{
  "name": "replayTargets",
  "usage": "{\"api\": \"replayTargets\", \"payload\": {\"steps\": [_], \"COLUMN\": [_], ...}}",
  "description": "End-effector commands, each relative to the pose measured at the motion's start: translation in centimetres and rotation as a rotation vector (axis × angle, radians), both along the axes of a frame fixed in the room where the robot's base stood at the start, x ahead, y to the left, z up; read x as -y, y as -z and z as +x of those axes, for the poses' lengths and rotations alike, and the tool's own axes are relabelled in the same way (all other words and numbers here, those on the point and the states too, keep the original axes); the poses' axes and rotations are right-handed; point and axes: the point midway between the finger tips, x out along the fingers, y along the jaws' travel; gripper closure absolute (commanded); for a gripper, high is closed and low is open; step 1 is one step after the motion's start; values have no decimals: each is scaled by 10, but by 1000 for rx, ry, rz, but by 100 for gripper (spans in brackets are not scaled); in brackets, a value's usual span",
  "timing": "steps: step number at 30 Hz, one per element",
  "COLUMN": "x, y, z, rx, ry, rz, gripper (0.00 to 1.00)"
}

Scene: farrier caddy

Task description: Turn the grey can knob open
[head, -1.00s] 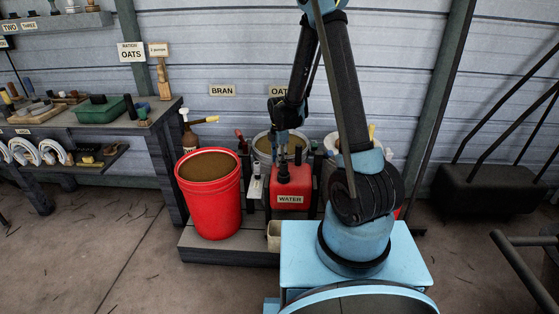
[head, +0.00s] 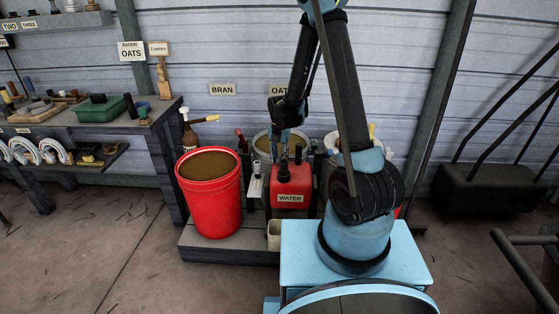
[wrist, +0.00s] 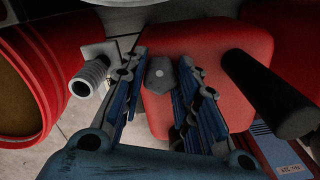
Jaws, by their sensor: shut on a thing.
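The red can (head: 291,190) with a WATER label stands upright on the low platform. My gripper (head: 281,155) is above its top, at the left part. In the wrist view, the grey knob (wrist: 160,74) sits on the red can top (wrist: 210,50), between the two blue fingers of my gripper (wrist: 161,82). The gripper is shut on the knob. In the head view the fingers hide the knob. A thick black spout or handle (wrist: 268,93) sticks up from the can to the right of the fingers.
A red bucket (head: 209,205) with brown contents stands just left of the can. A pale bucket (head: 262,142) is behind it.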

Motion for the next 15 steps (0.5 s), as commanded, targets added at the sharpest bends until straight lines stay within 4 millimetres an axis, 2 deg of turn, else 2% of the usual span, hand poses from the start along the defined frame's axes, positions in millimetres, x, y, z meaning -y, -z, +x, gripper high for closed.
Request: {"api": "replayTargets", "payload": {"steps": [3,4,5,15], "x": [-1,-1,-1,0], "y": [1,1,1,0], "z": [1,1,1,0], "rx": [3,3,2,0], "ry": [1,2,2,3], "rz": [1,1,1,1], "gripper": [100,67,60,58]}}
